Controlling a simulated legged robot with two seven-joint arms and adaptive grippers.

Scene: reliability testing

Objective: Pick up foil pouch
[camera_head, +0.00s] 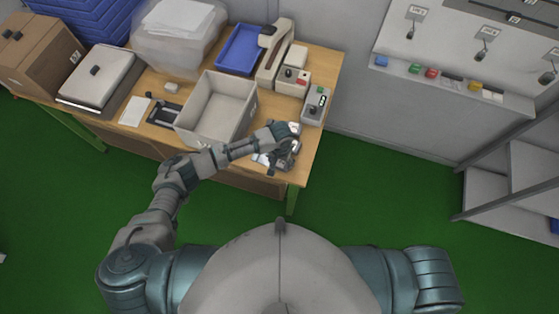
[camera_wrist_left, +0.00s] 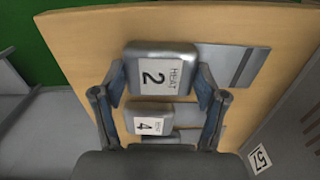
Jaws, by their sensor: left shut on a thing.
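A silver-grey, rounded, foil-like pouch (camera_wrist_left: 150,62) with a white label reading "2" and "HEAT" lies between my left fingers in the left wrist view. My left gripper (camera_wrist_left: 160,84) is shut on its two sides. A second, similar grey piece labelled "4" (camera_wrist_left: 152,124) is nearer to the wrist, between the lower parts of the fingers. In the head view my left gripper (camera_head: 284,148) is at the front right corner of the table, and the held pouch is mostly hidden there. My right gripper is not in view.
The wooden table (camera_head: 310,140) holds an open grey bin (camera_head: 218,108) left of the gripper, a blue tray (camera_head: 240,50) and a grey control box (camera_head: 316,104) behind.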

